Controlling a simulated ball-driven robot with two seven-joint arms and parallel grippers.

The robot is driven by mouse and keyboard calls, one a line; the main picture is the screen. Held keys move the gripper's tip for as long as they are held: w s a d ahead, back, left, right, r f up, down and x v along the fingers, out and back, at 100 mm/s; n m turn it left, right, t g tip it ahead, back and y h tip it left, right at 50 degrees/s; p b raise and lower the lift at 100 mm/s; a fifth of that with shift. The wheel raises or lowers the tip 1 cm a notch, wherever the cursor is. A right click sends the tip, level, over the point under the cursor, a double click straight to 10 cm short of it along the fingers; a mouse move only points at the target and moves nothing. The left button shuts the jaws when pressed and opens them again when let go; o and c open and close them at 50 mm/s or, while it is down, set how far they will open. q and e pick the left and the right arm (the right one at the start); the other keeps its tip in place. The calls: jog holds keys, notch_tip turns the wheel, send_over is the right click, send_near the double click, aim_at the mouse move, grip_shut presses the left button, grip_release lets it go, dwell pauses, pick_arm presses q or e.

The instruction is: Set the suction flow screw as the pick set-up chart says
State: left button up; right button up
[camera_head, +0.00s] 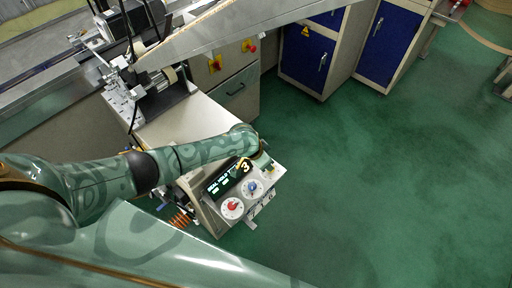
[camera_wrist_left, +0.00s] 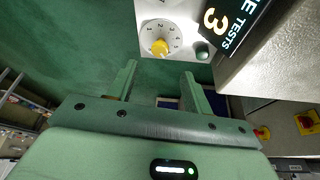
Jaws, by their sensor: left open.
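A control box (camera_head: 209,213) carries a lit display (camera_head: 222,184) with a large 3, a white dial with a red knob (camera_head: 232,205) and a white dial with a blue knob (camera_head: 252,187). In the left wrist view a numbered white dial has a yellow knob (camera_wrist_left: 159,47), and a small dark green round part (camera_wrist_left: 203,51) sits to its right. I cannot tell which part is the suction flow screw, and I cannot make out a chart. My left gripper (camera_wrist_left: 158,69) is open and empty, its fingertips just below the yellow knob in that view. My right gripper is out of view.
Red and yellow switches (camera_head: 250,46) sit on the machine's front. Blue-doored cabinets (camera_head: 315,60) stand at the back. A large metal beam (camera_head: 225,30) crosses the top. The green floor (camera_head: 380,190) to the right is free.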

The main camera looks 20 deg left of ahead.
pick_arm(q)
jog(key=p+v, duration=0.3)
jog(key=v, duration=0.5)
jog(key=shift+s+r, duration=0.15)
jog(key=shift+r, duration=0.05)
